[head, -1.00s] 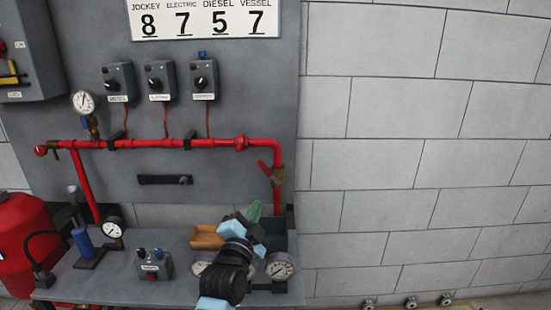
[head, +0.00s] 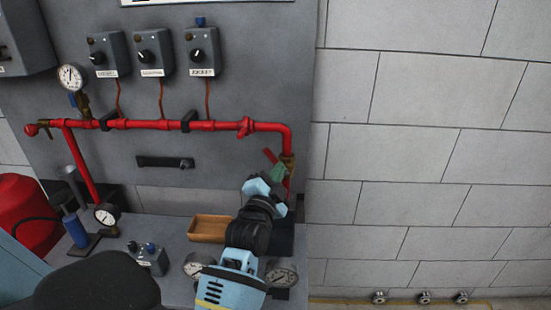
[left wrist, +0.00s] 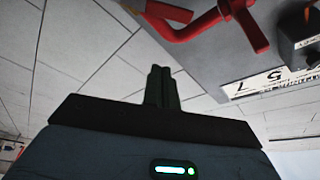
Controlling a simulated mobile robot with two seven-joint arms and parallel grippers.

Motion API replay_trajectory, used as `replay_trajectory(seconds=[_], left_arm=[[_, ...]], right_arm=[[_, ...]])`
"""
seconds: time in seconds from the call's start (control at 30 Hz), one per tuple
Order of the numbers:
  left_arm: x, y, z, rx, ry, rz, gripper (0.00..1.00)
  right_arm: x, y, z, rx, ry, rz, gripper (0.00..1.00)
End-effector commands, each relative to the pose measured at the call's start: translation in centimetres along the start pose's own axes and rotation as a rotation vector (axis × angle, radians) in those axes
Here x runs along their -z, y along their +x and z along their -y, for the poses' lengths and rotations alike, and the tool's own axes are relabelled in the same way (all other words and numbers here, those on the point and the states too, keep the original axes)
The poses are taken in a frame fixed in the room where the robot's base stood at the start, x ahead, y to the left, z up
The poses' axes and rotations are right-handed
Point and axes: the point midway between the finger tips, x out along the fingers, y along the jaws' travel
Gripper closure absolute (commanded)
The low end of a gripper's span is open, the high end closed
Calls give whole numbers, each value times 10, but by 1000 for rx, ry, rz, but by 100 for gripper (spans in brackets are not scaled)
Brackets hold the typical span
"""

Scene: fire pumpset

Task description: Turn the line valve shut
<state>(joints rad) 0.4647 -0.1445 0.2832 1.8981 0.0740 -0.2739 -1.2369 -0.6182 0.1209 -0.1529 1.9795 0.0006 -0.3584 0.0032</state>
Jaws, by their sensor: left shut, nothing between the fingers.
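The line valve (head: 288,162) sits on the red pipe's drop at the right, with a brass body and a short red lever (head: 269,156) slanting up to the left. My left gripper (head: 281,171) has its greenish fingers just below the lever, in front of the drop pipe. I cannot tell whether they touch the valve. In the left wrist view the fingers (left wrist: 162,88) are together with nothing between them. A red pipe (left wrist: 185,28) shows beyond them there. My right gripper is not in view.
A wooden tray (head: 208,229), a gauge (head: 107,215) and a small switch box (head: 148,257) are on the bench. Switch boxes (head: 202,52) hang above the pipe. The block wall (head: 420,130) at the right is clear.

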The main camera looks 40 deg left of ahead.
Motion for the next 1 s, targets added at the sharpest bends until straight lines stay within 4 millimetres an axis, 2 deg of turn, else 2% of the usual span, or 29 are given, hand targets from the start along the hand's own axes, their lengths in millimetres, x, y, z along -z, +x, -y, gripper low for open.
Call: replay_trajectory(seconds=[0.2, 0.5, 0.7, 1.0], left_arm=[[2, 39, 2, 2, -2, -2, 100], [1, 80, 1, 1, -1, -1, 100], [-24, 71, 1, 0, 2, 0, 100], [-37, 66, 1, 1, -1, -1, 100]], right_arm=[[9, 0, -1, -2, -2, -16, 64], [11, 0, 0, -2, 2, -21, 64], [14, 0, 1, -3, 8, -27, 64], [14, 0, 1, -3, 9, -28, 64]])
